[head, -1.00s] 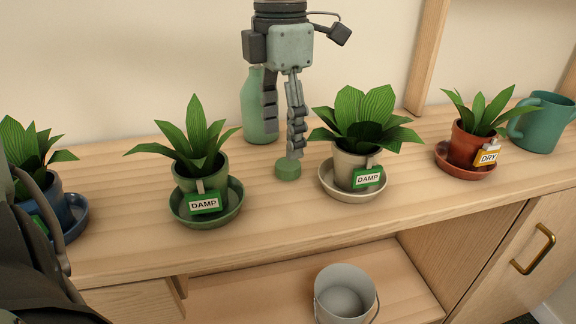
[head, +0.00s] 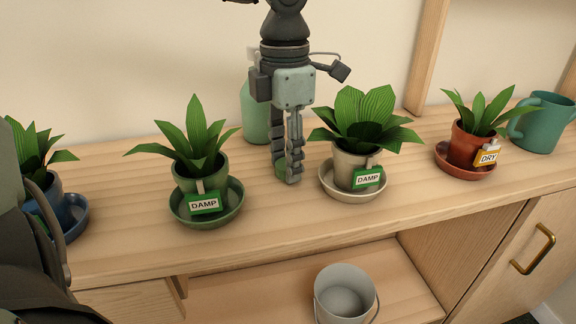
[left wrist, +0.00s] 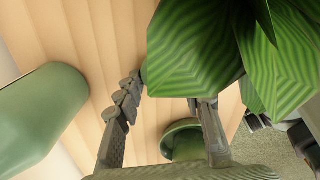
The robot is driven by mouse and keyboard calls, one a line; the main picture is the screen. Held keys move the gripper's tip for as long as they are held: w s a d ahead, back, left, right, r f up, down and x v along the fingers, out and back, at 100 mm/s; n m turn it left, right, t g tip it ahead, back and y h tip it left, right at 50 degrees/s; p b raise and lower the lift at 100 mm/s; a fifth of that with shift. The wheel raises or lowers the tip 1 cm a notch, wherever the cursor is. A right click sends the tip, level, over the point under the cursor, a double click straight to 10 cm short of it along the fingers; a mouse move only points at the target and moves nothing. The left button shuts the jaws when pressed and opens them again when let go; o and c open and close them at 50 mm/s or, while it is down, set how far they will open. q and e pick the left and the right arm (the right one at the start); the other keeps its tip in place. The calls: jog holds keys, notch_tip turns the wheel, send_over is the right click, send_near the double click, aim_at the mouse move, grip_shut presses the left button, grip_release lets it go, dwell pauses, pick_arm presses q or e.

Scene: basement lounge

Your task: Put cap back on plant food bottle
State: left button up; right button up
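The green cap (head: 280,169) is on the wooden counter, mostly hidden behind my left gripper's fingers. My left gripper (head: 286,172) points down, with its fingers around or just in front of the cap. In the left wrist view the fingers (left wrist: 168,92) stand apart, but a striped leaf covers one fingertip and the space between the tips. I cannot tell there whether they touch the cap. The green plant food bottle (head: 255,112) stands upright at the back by the wall, partly behind the gripper. It also shows at the left of the left wrist view (left wrist: 38,112). My right gripper is not in view.
A green pot (head: 184,180) stands left of the gripper and a cream pot (head: 344,177) close on its right, both tagged DAMP. A blue pot (head: 57,204), a terracotta pot (head: 463,147) and a teal watering can (head: 543,124) stand farther out. A grey bucket (head: 345,294) is below.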

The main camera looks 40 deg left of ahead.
pick_arm(q)
jog(key=shift+c, duration=0.2)
jog(key=shift+r, duration=0.55)
notch_tip(320, 180, up, 11)
jog(key=shift+r+p, duration=0.1)
jog(key=shift+p, duration=0.35)
jog(key=shift+c, duration=0.2)
notch_tip(320, 180, up, 16)
jog(key=p, duration=0.1)
jog(key=shift+p, duration=0.4)
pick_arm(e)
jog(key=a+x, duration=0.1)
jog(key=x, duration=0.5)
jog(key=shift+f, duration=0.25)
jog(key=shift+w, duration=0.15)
